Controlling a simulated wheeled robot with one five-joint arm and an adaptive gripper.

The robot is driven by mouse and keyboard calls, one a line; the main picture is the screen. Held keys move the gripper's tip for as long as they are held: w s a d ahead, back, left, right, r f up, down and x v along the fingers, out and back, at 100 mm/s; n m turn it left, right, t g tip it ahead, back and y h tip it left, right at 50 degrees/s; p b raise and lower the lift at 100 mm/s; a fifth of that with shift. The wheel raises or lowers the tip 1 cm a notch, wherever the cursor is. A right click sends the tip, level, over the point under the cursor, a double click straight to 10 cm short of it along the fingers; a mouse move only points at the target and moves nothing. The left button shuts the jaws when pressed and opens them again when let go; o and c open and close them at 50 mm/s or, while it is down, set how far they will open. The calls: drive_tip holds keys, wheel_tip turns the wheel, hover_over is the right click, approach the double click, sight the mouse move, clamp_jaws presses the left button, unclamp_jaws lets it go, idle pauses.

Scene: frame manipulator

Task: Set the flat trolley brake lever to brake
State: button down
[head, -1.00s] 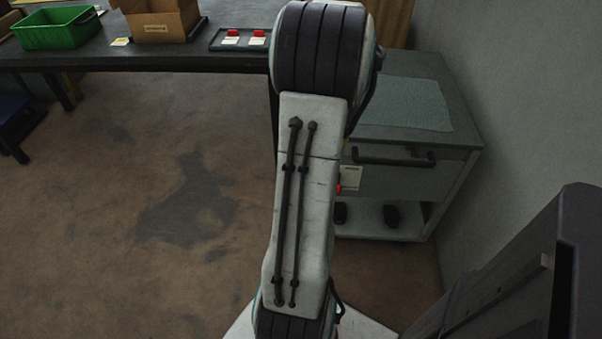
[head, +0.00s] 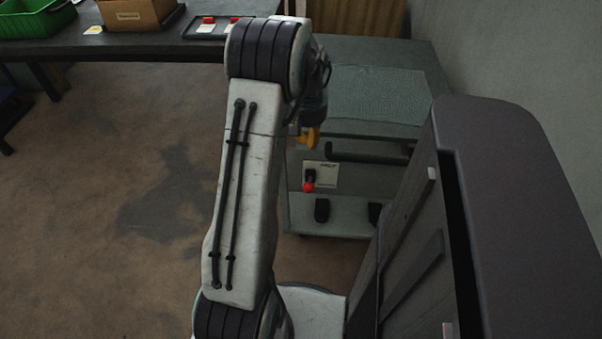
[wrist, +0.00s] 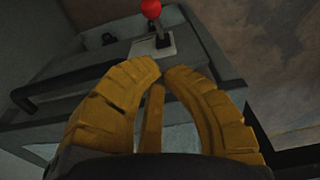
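The flat trolley (head: 337,213) is grey, with a textured mat on top and a dark handle bar (head: 365,155) across its front. Its brake lever (head: 309,187) has a red knob and a short black stem on a pale label plate (head: 326,174). The knob hangs at the lower end of the stem. My gripper (head: 313,138) is just above the plate in the head view, apart from the lever. In the wrist view my gripper (wrist: 161,68) has its yellow fingertips together with nothing held. The red-knobbed lever (wrist: 151,9) is beyond the tips.
A dark grey cabinet-like body (head: 520,170) stands close on the right. A table (head: 130,46) at the back left carries a green bin (head: 35,22), a cardboard box (head: 135,14) and a tray with red items (head: 210,28). The floor at left is clear.

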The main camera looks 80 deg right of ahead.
idle(0.3)
drive_tip(key=b, duration=0.3)
hover_over(309, 183)
drive_tip(key=w+d, duration=0.1)
drive_tip(key=d, duration=0.2)
wheel_tip(309, 183, down, 10)
drive_tip(key=shift+s+a+f+b, duration=0.1)
drive_tip(key=shift+a+f+b, duration=0.2)
drive_tip(key=shift+f, duration=0.3)
drive_tip(key=shift+w+a+f+b, duration=0.1)
drive_tip(key=shift+a+f+b, duration=0.15)
drive_tip(key=shift+f, duration=0.3)
drive_tip(key=shift+s+a+f+b, duration=0.1)
drive_tip(key=shift+a+f+b, duration=0.2)
drive_tip(key=shift+f, duration=0.3)
